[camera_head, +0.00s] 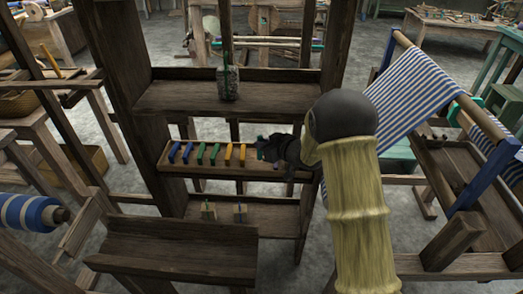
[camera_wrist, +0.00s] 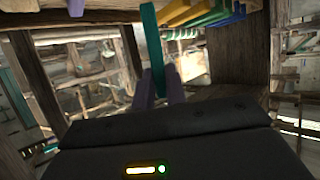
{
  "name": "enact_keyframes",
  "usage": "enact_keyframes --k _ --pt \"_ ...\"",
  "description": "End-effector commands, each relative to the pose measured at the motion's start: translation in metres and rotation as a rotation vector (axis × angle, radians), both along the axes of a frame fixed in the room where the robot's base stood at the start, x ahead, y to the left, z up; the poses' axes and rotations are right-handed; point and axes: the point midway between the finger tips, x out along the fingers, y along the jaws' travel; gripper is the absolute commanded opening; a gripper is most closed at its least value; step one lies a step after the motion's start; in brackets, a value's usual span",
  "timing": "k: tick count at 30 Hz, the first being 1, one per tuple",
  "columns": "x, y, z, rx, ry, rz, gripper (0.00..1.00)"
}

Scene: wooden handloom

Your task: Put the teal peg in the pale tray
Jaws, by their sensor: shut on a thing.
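My gripper (camera_wrist: 160,88) is shut on the teal peg (camera_wrist: 150,45), which sticks out long past the fingertips in the wrist view. In the head view, my gripper (camera_head: 268,148) is at the right end of the middle shelf, with a little of the teal peg (camera_head: 260,151) showing beside the row of other pegs. I cannot tell whether the peg touches the shelf. I cannot make out a pale tray for sure. Two small pale holders (camera_head: 208,211) stand on the lower shelf, one with a green piece and one with a blue piece.
Blue, green and yellow pegs (camera_head: 207,153) stand in a row on the middle shelf, left of my gripper. The upper shelf (camera_head: 180,97) bears a grey speckled cylinder (camera_head: 228,84). Thick wooden posts (camera_head: 335,45) flank the shelves. Striped cloth (camera_head: 425,90) hangs on a loom at right.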

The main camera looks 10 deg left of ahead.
Motion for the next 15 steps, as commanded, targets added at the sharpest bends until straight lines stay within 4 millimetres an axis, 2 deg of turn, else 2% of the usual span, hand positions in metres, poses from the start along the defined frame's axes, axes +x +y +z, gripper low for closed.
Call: enact_keyframes --k 7,11,15 --pt "0.000 0.000 0.000 0.000 0.000 0.000 0.00" --pt "0.006 0.008 0.000 0.001 -0.001 0.002 0.00" --pt "0.006 0.008 -0.026 -0.002 0.004 0.001 0.00"
